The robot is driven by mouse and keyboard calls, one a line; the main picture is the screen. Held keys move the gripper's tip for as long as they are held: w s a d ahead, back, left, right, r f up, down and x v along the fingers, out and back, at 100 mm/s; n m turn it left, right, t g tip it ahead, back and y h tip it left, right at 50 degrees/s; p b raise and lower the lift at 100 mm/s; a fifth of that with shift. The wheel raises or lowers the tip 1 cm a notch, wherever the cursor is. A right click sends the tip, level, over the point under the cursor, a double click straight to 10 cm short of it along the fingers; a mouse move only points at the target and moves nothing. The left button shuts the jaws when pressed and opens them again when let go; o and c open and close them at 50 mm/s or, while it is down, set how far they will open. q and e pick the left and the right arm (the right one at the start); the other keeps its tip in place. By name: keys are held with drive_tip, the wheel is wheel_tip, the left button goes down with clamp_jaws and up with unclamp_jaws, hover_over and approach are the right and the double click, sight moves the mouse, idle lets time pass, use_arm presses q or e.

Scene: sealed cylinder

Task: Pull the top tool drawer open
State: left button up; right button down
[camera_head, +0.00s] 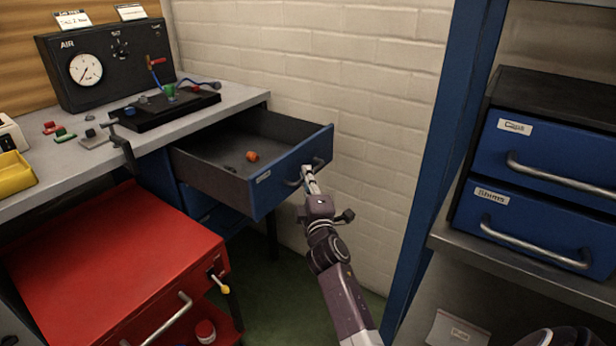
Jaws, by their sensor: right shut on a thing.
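The top tool drawer (263,189) has a blue front and dark inner walls. It stands out from under the grey workbench, pulled well open, with a small orange piece (252,156) and a few small dark pieces inside. My right gripper (308,174) is at the drawer's front and is shut on its handle (318,163). The gripper and arm hide part of the handle. Another blue drawer (205,211) sits below it, partly hidden and apparently closed.
The grey workbench (85,171) carries a black gauge panel (110,66) and small parts. A red cabinet (115,262) with a handle stands in front of it. A blue post (440,150) and shelf drawers labelled "Shims" (535,228) stand at right. A white brick wall is behind.

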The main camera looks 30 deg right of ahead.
drive_tip(key=shift+s, duration=0.15)
drive_tip(key=shift+f, duration=0.1)
drive_tip(key=c, duration=2.1)
unclamp_jaws()
drive_tip(key=shift+s+a, duration=0.1)
drive_tip(key=v, duration=1.1)
drive_tip(key=shift+s+a+f, duration=0.1)
drive_tip(key=shift+s, duration=0.2)
